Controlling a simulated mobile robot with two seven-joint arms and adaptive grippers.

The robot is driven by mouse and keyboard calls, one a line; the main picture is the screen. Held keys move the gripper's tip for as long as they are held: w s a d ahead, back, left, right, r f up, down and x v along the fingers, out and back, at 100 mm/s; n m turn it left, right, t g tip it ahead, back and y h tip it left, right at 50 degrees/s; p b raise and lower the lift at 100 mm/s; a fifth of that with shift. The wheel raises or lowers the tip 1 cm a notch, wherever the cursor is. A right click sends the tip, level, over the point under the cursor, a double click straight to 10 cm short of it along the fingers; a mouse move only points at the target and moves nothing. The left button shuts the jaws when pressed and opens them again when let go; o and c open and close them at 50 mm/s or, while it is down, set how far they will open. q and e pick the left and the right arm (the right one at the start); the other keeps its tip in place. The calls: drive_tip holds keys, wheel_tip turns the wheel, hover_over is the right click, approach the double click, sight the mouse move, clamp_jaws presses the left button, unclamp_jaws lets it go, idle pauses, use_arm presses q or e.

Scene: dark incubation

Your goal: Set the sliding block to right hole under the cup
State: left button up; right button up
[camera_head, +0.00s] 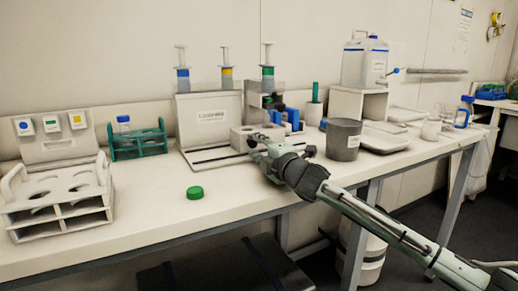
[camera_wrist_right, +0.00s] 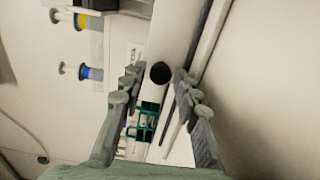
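The sliding block (camera_head: 243,138) is a pale block on the rail base of the white dispenser (camera_head: 211,117), near the right end of the rail. My right gripper (camera_head: 258,143) is at the block's right front side and hides part of it. In the right wrist view, the fingers (camera_wrist_right: 158,88) are spread apart, with a pale surface bearing a dark round hole (camera_wrist_right: 160,72) between them. I cannot tell whether the fingers touch it. The cup over the block is not clearly distinguishable. My left gripper is not in view.
A grey container (camera_head: 343,140) stands close to the right of my gripper. A green cap (camera_head: 195,193) lies on the bench (camera_head: 235,190). A green tube rack (camera_head: 138,145) and a white rack (camera_head: 60,203) stand at left. The bench front near the cap is clear.

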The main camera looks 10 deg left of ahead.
drive_tip(key=v, duration=1.2)
